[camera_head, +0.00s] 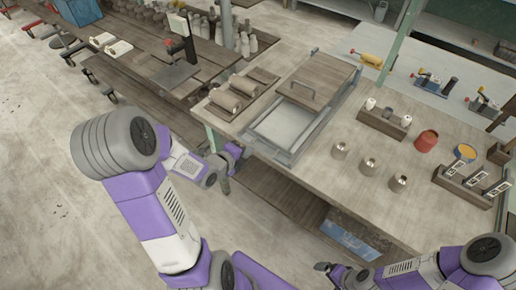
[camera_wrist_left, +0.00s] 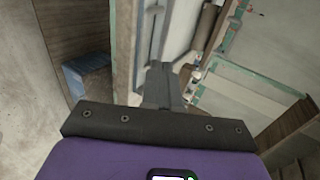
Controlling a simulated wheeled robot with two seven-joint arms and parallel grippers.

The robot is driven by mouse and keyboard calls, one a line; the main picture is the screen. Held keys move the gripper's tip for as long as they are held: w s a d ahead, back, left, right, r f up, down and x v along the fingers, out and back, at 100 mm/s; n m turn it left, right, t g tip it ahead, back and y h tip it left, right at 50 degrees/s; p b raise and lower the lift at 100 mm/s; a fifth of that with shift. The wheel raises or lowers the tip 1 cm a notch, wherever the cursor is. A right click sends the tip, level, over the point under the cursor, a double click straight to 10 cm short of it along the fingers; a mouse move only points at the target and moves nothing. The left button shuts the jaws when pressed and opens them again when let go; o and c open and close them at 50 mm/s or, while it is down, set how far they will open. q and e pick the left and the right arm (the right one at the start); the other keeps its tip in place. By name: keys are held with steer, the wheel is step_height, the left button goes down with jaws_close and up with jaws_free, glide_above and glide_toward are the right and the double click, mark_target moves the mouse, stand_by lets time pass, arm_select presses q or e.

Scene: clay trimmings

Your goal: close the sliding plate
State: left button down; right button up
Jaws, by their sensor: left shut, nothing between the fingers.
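The sliding plate (camera_head: 324,74) is a brown wooden board with a grey bar handle (camera_head: 304,90) near its front edge. It lies over the rear part of a grey metal frame (camera_head: 284,155) on the workbench. The front part of the frame is uncovered and shows a pale grey inside (camera_head: 284,123). My left gripper (camera_head: 226,182) is shut and empty, beside the bench's near left edge, apart from the handle. Its closed fingers show in the left wrist view (camera_wrist_left: 163,84). My right gripper (camera_head: 330,270) is low at the bottom, in front of the bench; its finger opening is unclear.
Rolled clay pieces (camera_head: 230,94) lie on a board left of the frame. Several small cups (camera_head: 368,166), a red pot (camera_head: 426,141) and wooden racks (camera_head: 384,122) stand to the right. A side bench (camera_head: 135,55) with bottles is at the left. Floor is clear at lower left.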

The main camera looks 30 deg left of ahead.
mark_target(267, 142)
arm_select(q)
steer(key=b+x, duration=0.1)
steer(key=x, duration=0.8)
steer(key=shift+w+d+f, duration=0.1)
steer(key=shift+w+f, duration=0.1)
steer(key=shift+w, duration=0.1)
arm_select(e)
steer(key=shift+f, duration=0.65)
arm_select(q)
steer(key=shift+w, duration=0.15)
arm_select(e)
steer(key=shift+f, duration=0.1)
